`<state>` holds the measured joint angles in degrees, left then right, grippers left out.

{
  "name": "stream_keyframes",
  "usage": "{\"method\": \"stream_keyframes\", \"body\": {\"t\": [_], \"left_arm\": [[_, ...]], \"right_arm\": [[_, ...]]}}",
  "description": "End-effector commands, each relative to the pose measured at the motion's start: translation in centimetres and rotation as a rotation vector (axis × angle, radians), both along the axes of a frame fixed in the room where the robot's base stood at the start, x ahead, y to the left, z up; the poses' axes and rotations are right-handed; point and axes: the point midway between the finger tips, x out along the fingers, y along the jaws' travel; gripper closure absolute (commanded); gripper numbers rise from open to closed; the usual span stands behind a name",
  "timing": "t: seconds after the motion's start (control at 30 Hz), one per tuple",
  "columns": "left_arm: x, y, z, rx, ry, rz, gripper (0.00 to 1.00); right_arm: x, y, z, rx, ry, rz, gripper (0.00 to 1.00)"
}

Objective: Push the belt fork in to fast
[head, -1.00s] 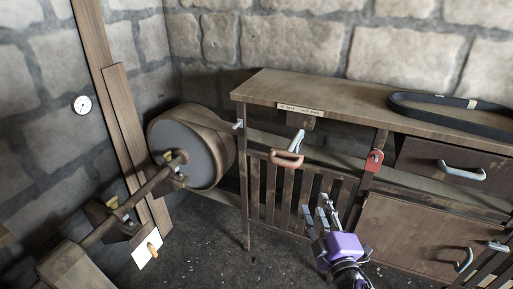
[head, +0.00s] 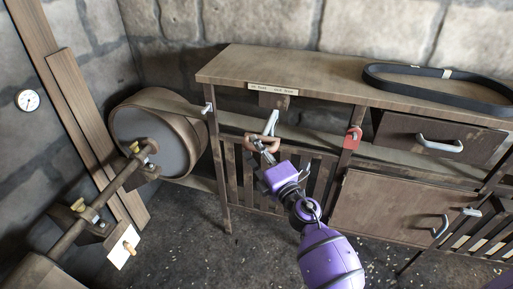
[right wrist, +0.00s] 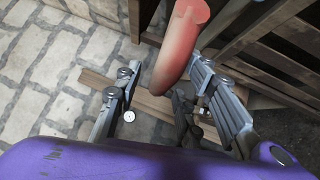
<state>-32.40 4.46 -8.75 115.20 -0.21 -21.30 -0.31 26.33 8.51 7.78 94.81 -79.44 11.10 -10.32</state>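The belt fork's copper-coloured handle (head: 249,143) hangs on a grey metal arm (head: 271,122) below the labelled front edge of the bench. My right gripper (head: 262,153) is at the handle, reaching up from below. In the right wrist view the rounded handle bar (right wrist: 179,42) lies between the two spread fingers, nearer the right one. The fingers look open, with a gap to the left of the bar; whether the right finger touches it I cannot tell. The label (head: 273,88) is too small to read fully. My left gripper is out of view.
A belt-driven drum (head: 163,135) stands left of the bench (head: 310,76). A red tag-like part (head: 353,138) is on the post to the right. A black belt loop (head: 440,92) lies on the bench top. Slats are below the handle.

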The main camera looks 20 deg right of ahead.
Motion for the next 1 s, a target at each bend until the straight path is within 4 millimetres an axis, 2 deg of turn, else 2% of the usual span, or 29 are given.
{"method": "stream_keyframes", "body": {"t": [0.3,0.57,0.87,1.0], "left_arm": [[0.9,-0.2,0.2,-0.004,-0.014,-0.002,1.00],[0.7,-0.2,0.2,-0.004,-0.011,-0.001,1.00],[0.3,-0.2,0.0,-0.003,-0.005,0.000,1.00],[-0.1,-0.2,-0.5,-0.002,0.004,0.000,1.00]], "right_arm": [[0.3,0.0,0.0,0.001,0.001,-0.001,0.65],[0.3,0.0,0.0,0.001,0.000,-0.001,0.99],[0.4,0.0,0.0,0.002,0.000,-0.001,1.00],[1.9,-1.0,-0.2,0.001,0.001,0.001,1.00]]}}
